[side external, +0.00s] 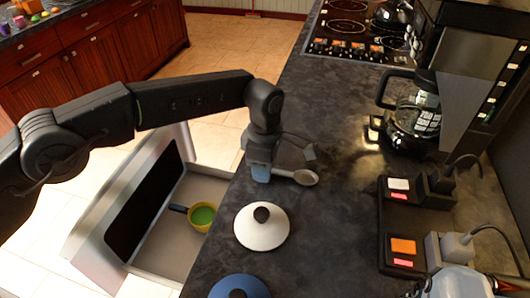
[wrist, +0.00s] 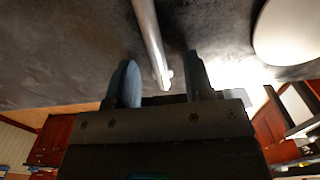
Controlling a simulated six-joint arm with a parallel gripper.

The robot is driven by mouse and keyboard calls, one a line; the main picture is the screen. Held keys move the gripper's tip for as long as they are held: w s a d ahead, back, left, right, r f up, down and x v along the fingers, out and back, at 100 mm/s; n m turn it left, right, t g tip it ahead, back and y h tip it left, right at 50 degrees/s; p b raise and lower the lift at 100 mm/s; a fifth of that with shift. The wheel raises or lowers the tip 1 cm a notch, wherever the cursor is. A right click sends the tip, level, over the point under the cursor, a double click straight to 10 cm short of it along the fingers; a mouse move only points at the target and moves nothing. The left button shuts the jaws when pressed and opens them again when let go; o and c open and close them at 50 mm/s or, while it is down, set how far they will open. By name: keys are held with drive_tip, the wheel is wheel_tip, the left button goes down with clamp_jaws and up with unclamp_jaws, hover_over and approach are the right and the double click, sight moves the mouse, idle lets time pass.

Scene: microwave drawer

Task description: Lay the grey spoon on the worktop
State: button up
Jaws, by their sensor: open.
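My gripper (side external: 285,162) is low over the dark worktop (side external: 330,235), near its left edge. In the wrist view its two fingers (wrist: 160,80) stand apart. The grey spoon shows there as a long metal handle (wrist: 149,40), its end reaching between the fingers with a gap on each side. In the side view a rounded grey end, which looks like the spoon's bowl (side external: 306,178), is beside the gripper at worktop level. The gripper hides the rest of the spoon in that view. I cannot tell whether all of it touches the worktop.
A white lid (side external: 255,232) with a dark knob lies just in front of the gripper; a blue lid (side external: 240,287) is nearer. An open drawer (side external: 165,262) at left holds a yellow pan (side external: 195,224) with green inside. A coffee maker (side external: 415,110) and power sockets (side external: 400,222) stand right.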

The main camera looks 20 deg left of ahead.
wheel_tip(320, 180, up, 12)
idle(0.5)
drive_tip(key=shift+r, duration=0.1)
drive_tip(key=s+a+r+m+t, duration=0.1)
drive_tip(key=s+a+r+m, duration=0.35)
drive_tip(key=a+r, duration=0.45)
drive_tip(key=s+a+r+m+t, duration=0.25)
drive_tip(key=a+r+m, duration=0.35)
drive_tip(key=a, duration=0.6)
drive_tip(key=s+a+f+m+t, duration=0.1)
drive_tip(key=s+a+f+m, duration=0.2)
drive_tip(key=s, duration=0.8)
drive_tip(key=s+a+f+m+t, duration=0.1)
drive_tip(key=s+a+f+m, duration=0.3)
drive_tip(key=s+a+f, duration=0.2)
drive_tip(key=s+a, duration=0.2)
drive_tip(key=s, duration=0.2)
drive_tip(key=shift+s+a+f, duration=0.2)
drive_tip(key=shift+s+f, duration=0.15)
drive_tip(key=shift+f, duration=0.05)
